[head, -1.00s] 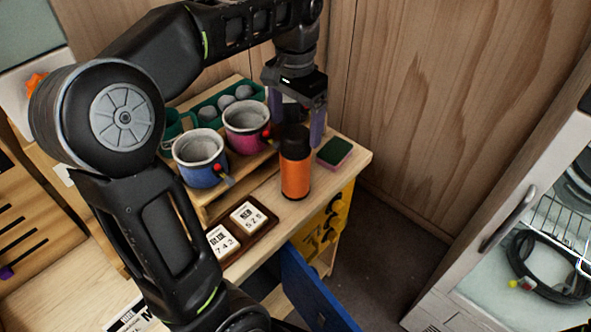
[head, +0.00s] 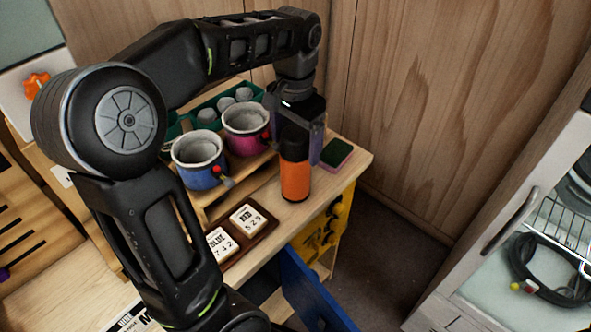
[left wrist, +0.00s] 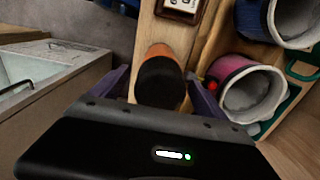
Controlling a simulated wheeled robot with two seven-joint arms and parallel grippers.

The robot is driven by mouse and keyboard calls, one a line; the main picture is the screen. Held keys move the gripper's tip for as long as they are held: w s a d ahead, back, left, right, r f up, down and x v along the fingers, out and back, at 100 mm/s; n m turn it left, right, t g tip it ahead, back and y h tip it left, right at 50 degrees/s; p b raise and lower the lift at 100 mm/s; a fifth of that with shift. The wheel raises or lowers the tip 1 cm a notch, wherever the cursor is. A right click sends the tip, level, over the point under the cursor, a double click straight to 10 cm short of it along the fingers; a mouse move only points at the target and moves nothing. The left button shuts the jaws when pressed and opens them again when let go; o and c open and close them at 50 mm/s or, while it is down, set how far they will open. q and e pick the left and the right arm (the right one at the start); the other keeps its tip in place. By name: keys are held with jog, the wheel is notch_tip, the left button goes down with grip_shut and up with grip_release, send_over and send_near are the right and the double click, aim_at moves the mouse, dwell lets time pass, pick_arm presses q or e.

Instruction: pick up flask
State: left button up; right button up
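The flask is an orange cylinder with a black top (head: 295,182). It stands upright on the wooden counter near its right end. My left gripper (head: 297,146) points down over it, with its two fingers on either side of the black top. In the left wrist view the flask (left wrist: 167,52) shows between the purple-grey fingers of the left gripper (left wrist: 158,82), which are spread with the flask between them. No firm grip on it shows. My right gripper is not in view.
A blue cup (head: 202,178) and a pink cup (head: 240,133) stand on a wooden rack just left of the flask. A green-topped sponge (head: 336,152) lies close to its right. Number tiles (head: 248,218) sit in front. A blue panel (head: 305,288) sticks out below the counter.

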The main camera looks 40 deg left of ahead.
pick_arm(q)
grip_shut()
dwell(0.8)
